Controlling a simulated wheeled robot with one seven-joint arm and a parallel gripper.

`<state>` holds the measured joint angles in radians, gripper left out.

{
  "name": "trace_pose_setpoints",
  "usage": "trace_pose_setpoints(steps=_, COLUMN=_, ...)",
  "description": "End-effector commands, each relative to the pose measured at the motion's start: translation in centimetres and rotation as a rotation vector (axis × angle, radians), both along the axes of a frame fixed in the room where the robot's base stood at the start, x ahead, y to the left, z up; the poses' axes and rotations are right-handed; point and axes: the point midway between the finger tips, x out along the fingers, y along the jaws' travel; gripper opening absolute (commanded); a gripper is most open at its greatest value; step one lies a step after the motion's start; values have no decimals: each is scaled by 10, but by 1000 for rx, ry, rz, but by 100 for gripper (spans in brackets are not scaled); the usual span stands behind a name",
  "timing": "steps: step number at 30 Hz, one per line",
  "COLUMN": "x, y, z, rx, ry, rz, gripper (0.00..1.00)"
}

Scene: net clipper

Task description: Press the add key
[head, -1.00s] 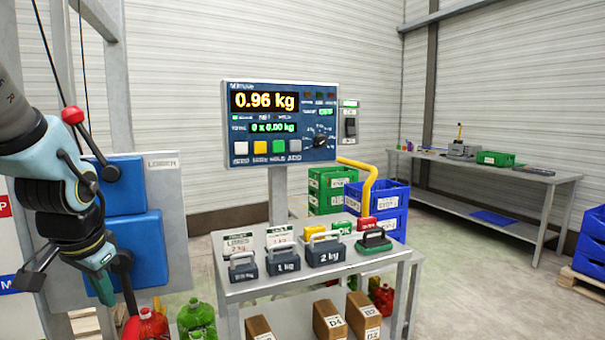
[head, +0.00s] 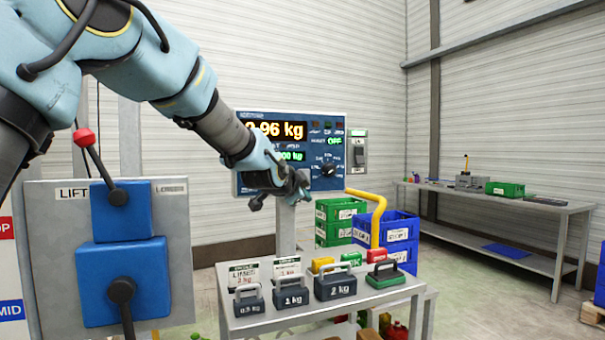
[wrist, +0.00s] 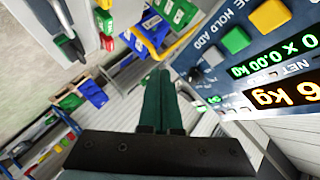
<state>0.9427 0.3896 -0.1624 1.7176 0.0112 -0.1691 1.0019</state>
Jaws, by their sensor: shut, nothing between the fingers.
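My gripper (head: 303,188) is in front of the panel's lower edge, and my arm hides the key row in the head view. In the wrist view the panel appears upside down at the right. The grey add key (wrist: 212,57) sits beside the green hold key (wrist: 235,40) and an orange-yellow key (wrist: 270,15). My gripper's dark green fingers (wrist: 162,75) are shut, empty, and left of the add key; contact does not show.
A small table (head: 250,322) with several labelled weights stands below the panel. A yellow bent rail (head: 378,220) and green and blue crates (head: 400,227) are to the right. A lift board (head: 178,250) with blue blocks is at the left.

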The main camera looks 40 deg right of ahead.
Motion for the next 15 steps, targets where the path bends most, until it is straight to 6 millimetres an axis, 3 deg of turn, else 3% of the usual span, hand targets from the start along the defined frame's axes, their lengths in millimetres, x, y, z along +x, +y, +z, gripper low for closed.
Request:
trace_pose_setpoints(steps=1, x=-1, y=-17, z=11, rx=-27, ry=-30, rz=-17, gripper=0)
trace_pose_setpoints(steps=3, x=-2, y=-33, z=23, rx=-57, ry=-67, rz=-31, gripper=0)
trace_pose_setpoints(steps=6, x=-3, y=-46, z=34, rx=-84, ry=-102, rz=-43, gripper=0)
trace_pose_setpoints(steps=15, x=-3, y=-51, z=38, rx=-95, ry=-117, rz=-47, gripper=0)
